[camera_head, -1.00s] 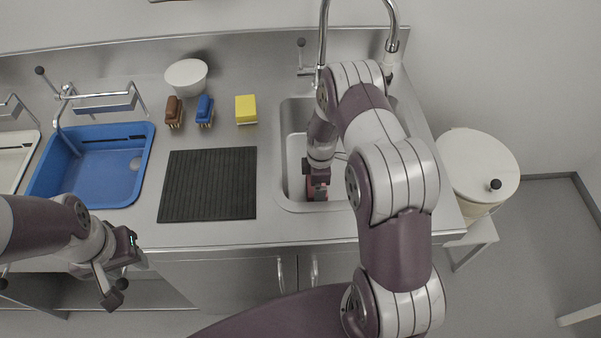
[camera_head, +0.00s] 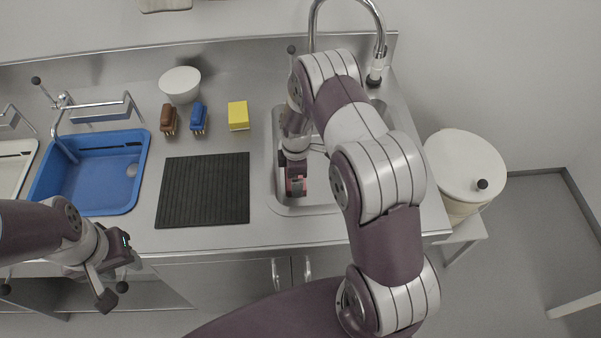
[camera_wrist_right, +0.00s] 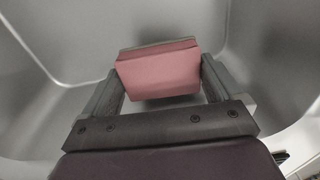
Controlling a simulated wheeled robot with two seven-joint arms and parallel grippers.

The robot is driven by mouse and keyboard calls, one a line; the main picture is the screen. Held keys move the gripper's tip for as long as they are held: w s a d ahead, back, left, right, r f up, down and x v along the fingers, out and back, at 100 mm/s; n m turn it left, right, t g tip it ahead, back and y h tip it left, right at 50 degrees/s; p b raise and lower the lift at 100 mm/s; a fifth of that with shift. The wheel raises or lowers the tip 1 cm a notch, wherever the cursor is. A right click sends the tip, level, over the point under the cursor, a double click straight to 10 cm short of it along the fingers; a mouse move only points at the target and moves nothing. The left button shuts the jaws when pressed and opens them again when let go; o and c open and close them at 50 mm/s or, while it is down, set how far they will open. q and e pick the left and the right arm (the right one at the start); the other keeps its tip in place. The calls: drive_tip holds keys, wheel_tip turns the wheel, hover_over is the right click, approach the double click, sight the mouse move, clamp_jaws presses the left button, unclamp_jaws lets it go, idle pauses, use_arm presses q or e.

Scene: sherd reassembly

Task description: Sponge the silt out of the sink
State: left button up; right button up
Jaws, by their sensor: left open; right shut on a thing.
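The steel sink (camera_head: 277,197) is set in the right part of the counter. My right gripper (camera_head: 296,184) is down inside it, shut on a pink sponge (camera_wrist_right: 158,76) with a thin grey layer along its top edge. In the right wrist view the sponge sits between both fingers, with pale sink walls around it. I cannot make out silt; my arm hides part of the sink. My left gripper (camera_head: 114,294) is open and empty, in front of the counter's front edge at lower left.
A yellow block (camera_head: 238,115), a blue brush (camera_head: 199,118), a brown brush (camera_head: 168,118) and a white bowl (camera_head: 180,82) stand at the back. A ribbed black mat (camera_head: 203,190) lies between the blue basin (camera_head: 110,203) and the sink. A lidded white bin (camera_head: 463,165) stands right.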

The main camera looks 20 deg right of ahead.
drive_tip(key=shift+d+r+p, duration=0.1)
drive_tip(key=shift+r+p, duration=0.45)
drive_tip(key=shift+r, duration=0.6)
